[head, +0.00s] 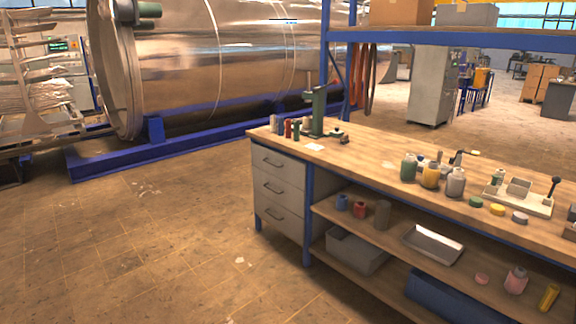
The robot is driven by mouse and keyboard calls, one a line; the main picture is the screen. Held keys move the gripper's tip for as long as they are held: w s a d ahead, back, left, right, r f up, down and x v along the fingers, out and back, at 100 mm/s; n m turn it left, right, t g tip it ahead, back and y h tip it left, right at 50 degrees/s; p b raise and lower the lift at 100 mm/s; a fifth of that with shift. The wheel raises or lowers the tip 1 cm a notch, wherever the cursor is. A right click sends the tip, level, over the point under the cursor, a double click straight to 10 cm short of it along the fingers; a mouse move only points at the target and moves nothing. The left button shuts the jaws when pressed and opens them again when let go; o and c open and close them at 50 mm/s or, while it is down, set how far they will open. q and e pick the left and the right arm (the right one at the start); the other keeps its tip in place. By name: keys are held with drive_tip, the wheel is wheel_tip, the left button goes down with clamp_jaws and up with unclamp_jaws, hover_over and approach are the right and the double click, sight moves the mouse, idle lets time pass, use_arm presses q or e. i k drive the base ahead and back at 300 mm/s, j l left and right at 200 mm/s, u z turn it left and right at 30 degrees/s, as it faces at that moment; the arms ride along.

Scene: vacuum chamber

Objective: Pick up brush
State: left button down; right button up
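A wooden-topped workbench (370,172) stands at the right with small items on it. A thin item with a dark and yellowish end (465,154) rests behind the bottles on the bench top; it may be a brush, but it is too small to tell. I cannot clearly make out a brush elsewhere. Neither of my grippers shows in the head view.
Several bottles (430,175), coloured lids (497,209) and a pale tray (517,200) crowd the bench's right part. A green press (318,112) stands at its far left. Drawers (277,190) and a lower shelf are below. The floor (160,240) at left is clear.

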sight(344, 139)
drive_tip(key=i+u, duration=0.3)
drive_tip(key=i, duration=1.85)
